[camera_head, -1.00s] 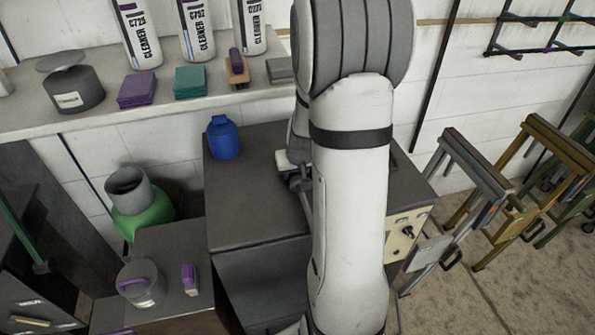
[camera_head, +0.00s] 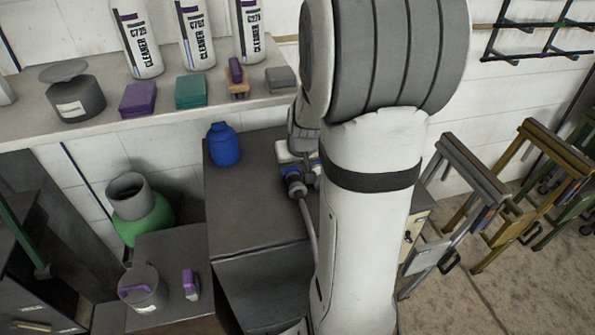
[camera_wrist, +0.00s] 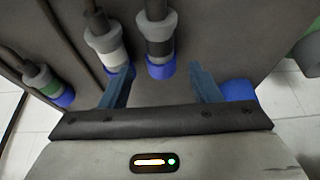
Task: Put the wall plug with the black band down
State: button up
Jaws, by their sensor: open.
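The wall plug with the black band (camera_wrist: 159,47) shows in the wrist view, with a grey upper part and a blue end. It is against a dark grey surface, and its blue end lies between the fingers of my gripper (camera_wrist: 162,72). The fingers are open, with a visible gap on each side of the plug. I cannot tell from this angle how firmly the plug is seated. In the head view my own arm hides the plug and the fingers.
A white-banded plug (camera_wrist: 110,45) is close beside the left finger. A green-banded plug (camera_wrist: 45,80) is farther left. A blue object (camera_wrist: 240,90) is partly behind the right finger. In the head view, a blue jug (camera_head: 223,145) stands on the dark cabinet (camera_head: 245,205).

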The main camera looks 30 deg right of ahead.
jog(key=s+a+r+n, duration=0.1)
jog(key=s+a+r, duration=0.4)
jog(key=s+a, duration=0.3)
jog(key=s+a+r+n+g+y, duration=0.1)
jog(key=s+a+r+n, duration=0.1)
jog(key=s+a+r, duration=0.2)
jog(key=s+a, duration=0.3)
jog(key=s, duration=0.2)
jog(key=shift+a+r+g, duration=0.3)
jog(key=shift+a+r, duration=0.05)
jog(key=shift+a, duration=0.05)
jog(key=shift+w, duration=0.1)
